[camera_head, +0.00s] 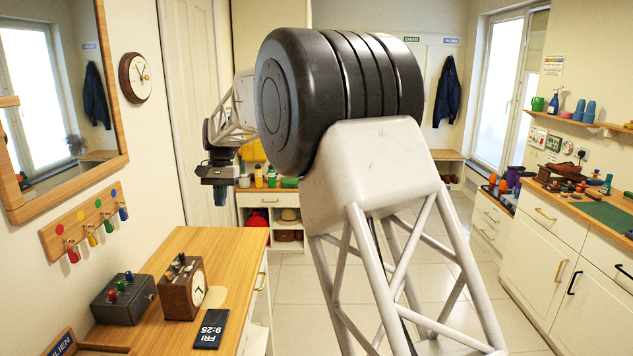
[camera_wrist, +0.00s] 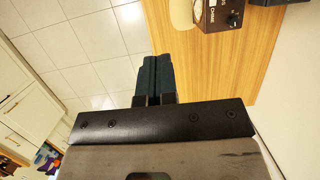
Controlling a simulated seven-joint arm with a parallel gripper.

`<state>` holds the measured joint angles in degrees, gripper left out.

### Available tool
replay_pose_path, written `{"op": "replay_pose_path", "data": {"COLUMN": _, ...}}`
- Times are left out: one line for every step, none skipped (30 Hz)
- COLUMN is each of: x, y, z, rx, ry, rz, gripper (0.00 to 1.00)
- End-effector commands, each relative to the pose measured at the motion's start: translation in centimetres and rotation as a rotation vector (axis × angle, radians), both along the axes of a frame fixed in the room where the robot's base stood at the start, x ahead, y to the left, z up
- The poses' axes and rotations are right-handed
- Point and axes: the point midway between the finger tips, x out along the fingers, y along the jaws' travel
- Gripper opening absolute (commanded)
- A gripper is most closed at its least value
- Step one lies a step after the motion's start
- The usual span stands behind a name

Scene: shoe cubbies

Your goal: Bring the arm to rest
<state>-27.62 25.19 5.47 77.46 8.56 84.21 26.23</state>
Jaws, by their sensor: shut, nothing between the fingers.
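My gripper (camera_head: 221,193) hangs at the end of my arm in the head view, pointing down, left of my large black arm joint. It is in the air near the far end of the wooden cabinet top. In the wrist view my gripper (camera_wrist: 153,70) shows its two dark fingers together, with nothing between them. The fingertips appear over the edge of the wooden top (camera_wrist: 215,65), with floor tiles to the left. My own arm links hide much of the middle of the head view.
On the wooden top (camera_head: 228,265) stand a brown clock box (camera_head: 185,288), a grey box with coloured knobs (camera_head: 124,298) and a dark date display (camera_head: 210,329). A mirror (camera_head: 70,100) and a key rack (camera_head: 85,222) hang left. Shoe cubbies (camera_head: 288,236) stand behind. The tiled floor (camera_head: 290,300) is clear.

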Motion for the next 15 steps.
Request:
{"op": "replay_pose_path", "data": {"x": -0.6, "y": -1.4, "z": 0.8, "rx": 0.003, "ry": -0.009, "rz": -0.004, "gripper": 0.00}}
{"op": "replay_pose_path", "data": {"x": -0.9, "y": -2.2, "z": 1.1, "rx": 0.005, "ry": -0.014, "rz": -0.006, "gripper": 0.00}}
{"op": "replay_pose_path", "data": {"x": -1.3, "y": -3.2, "z": 1.5, "rx": 0.007, "ry": -0.022, "rz": -0.007, "gripper": 0.00}}
{"op": "replay_pose_path", "data": {"x": -1.7, "y": -4.0, "z": 1.9, "rx": 0.009, "ry": -0.028, "rz": -0.008, "gripper": 0.00}}
{"op": "replay_pose_path", "data": {"x": -2.0, "y": -4.7, "z": 2.2, "rx": 0.010, "ry": -0.033, "rz": -0.008, "gripper": 0.00}}
{"op": "replay_pose_path", "data": {"x": -2.5, "y": -5.7, "z": 2.6, "rx": 0.012, "ry": -0.040, "rz": -0.009, "gripper": 0.00}}
{"op": "replay_pose_path", "data": {"x": -2.8, "y": -6.5, "z": 2.9, "rx": 0.013, "ry": -0.046, "rz": -0.010, "gripper": 0.00}}
{"op": "replay_pose_path", "data": {"x": -3.2, "y": -7.2, "z": 3.1, "rx": 0.014, "ry": -0.051, "rz": -0.012, "gripper": 0.00}}
{"op": "replay_pose_path", "data": {"x": -3.7, "y": -8.2, "z": 3.5, "rx": 0.016, "ry": -0.060, "rz": -0.013, "gripper": 0.00}}
{"op": "replay_pose_path", "data": {"x": -4.2, "y": -8.9, "z": 3.8, "rx": 0.017, "ry": -0.065, "rz": -0.012, "gripper": 0.00}}
{"op": "replay_pose_path", "data": {"x": -4.6, "y": -9.6, "z": 4.1, "rx": 0.018, "ry": -0.071, "rz": -0.012, "gripper": 0.00}}
{"op": "replay_pose_path", "data": {"x": -5.1, "y": -10.6, "z": 4.3, "rx": 0.020, "ry": -0.077, "rz": -0.015, "gripper": 0.00}}
{"op": "replay_pose_path", "data": {"x": -5.5, "y": -11.3, "z": 4.6, "rx": 0.021, "ry": -0.084, "rz": -0.016, "gripper": 0.00}}
{"op": "replay_pose_path", "data": {"x": -6.0, "y": -12.0, "z": 4.8, "rx": 0.022, "ry": -0.089, "rz": -0.017, "gripper": 0.00}}
{"op": "replay_pose_path", "data": {"x": -6.6, "y": -12.9, "z": 5.2, "rx": 0.023, "ry": -0.097, "rz": -0.017, "gripper": 0.00}}
